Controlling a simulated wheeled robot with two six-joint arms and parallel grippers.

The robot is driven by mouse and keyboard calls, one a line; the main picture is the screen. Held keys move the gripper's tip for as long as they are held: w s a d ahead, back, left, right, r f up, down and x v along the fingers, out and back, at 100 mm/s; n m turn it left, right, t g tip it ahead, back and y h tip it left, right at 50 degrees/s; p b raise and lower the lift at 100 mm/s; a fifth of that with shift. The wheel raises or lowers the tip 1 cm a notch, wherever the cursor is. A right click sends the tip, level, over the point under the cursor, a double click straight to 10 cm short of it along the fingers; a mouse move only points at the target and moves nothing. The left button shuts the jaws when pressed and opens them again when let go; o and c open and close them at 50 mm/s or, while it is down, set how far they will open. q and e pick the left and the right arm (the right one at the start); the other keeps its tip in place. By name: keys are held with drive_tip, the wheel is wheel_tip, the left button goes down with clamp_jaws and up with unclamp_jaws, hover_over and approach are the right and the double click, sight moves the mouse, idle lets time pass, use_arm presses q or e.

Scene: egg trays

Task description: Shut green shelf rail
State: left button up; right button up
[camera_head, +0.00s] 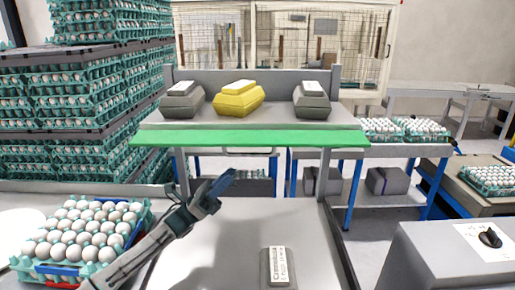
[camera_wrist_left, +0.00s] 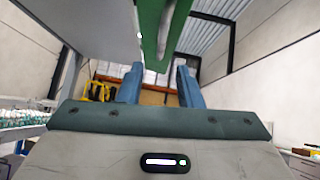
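The green shelf rail (camera_head: 250,138) runs along the front edge of the grey shelf, its broad face showing as a flat strip. In the left wrist view the rail (camera_wrist_left: 160,30) is a green bar above and ahead of the fingers. My left gripper (camera_head: 226,181) is below the rail, left of its middle. In the left wrist view my left gripper (camera_wrist_left: 159,80) has its two blue fingers apart with nothing between them. I cannot tell whether a finger touches the rail. My right gripper is in neither view.
Grey egg cartons (camera_head: 182,100) (camera_head: 312,101) and a yellow carton (camera_head: 238,99) stand on the shelf. An egg tray (camera_head: 135,243) sits at the left. A grey labelled carton (camera_head: 265,268) lies on the table (camera_head: 225,255), whose middle is otherwise clear. Tall egg stacks (camera_head: 60,120) stand left.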

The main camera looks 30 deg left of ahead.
sight(251, 155)
use_arm(q)
drive_tip(key=p+x, duration=0.4)
drive_tip(key=x, duration=0.6)
drive_tip(key=shift+s, duration=0.1)
clamp_jaws()
